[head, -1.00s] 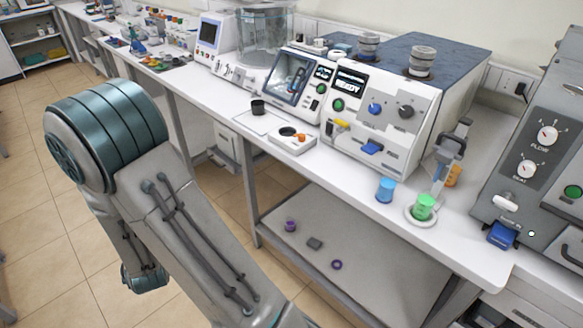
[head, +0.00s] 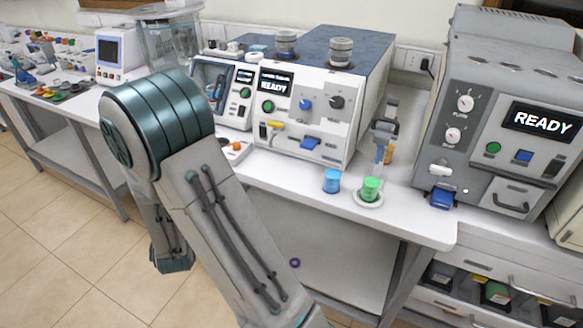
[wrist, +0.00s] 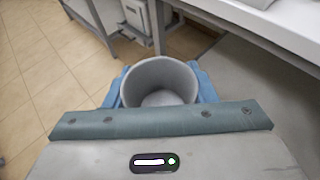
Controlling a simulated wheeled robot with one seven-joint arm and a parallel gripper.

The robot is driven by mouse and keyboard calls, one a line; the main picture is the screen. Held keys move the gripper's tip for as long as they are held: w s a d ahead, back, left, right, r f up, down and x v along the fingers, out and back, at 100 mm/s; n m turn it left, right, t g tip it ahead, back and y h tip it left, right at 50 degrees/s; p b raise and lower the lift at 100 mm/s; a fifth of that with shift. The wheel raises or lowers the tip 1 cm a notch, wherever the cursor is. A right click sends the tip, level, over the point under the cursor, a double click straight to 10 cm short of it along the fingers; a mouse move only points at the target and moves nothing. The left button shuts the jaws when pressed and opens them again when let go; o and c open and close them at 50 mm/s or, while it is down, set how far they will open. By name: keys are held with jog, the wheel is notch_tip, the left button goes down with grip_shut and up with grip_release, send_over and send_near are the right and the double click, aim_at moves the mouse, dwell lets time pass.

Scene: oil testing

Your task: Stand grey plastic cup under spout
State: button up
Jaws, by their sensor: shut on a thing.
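In the wrist view a grey cup (wrist: 160,72) sits between the blue fingers of my gripper (wrist: 159,90), which is shut on it. I look down into its open mouth, and it seems empty. It is held over the floor in front of a bench edge. In the head view my arm hides the gripper and the cup. A grey machine (head: 480,110) with a READY display stands at the right, with a small white nozzle-like part (head: 440,170) low on its front. A white machine (head: 320,110) stands left of it. I cannot tell which part is the spout.
A blue cup (head: 331,181) and a green container (head: 371,189) on a white round base stand on the white bench (head: 410,226). A blue part (head: 442,200) sits below the nozzle-like part.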

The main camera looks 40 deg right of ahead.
jog(key=w+d+r+m+g+h+b, duration=0.1)
jog(key=d+m+g+h+b, duration=0.3)
jog(key=d, duration=1.2)
jog(key=m+g+h, duration=0.4)
jog(key=m+g, duration=0.2)
jog(key=m, duration=0.2)
jog(key=shift+w+r+h+b, duration=0.35)
jog(key=shift+r+h, duration=0.05)
jog(key=shift+s+d+f+m+g, duration=0.1)
jog(key=shift+s+f+m+g, duration=0.1)
jog(key=shift+m+g, duration=0.3)
jog(key=shift+s+d+f+m+g, duration=0.15)
jog(key=shift+m+g, duration=0.15)
jog(key=shift+g, duration=0.3)
jog(key=p, duration=0.2)
send_near(276, 166)
jog(key=shift+m+g, duration=0.3)
jog(key=d, duration=0.4)
jog(key=d+r, duration=0.1)
jog(key=d, duration=0.1)
jog(key=shift+w, duration=0.15)
jog(key=x, duration=0.3)
jog(key=shift+d+r+p, duration=0.1)
jog(key=shift+d+p, duration=0.2)
jog(key=shift+p, duration=0.1)
jog(key=shift+a+f, duration=0.1)
jog(key=shift+f, duration=0.4)
jog(key=o, duration=1)
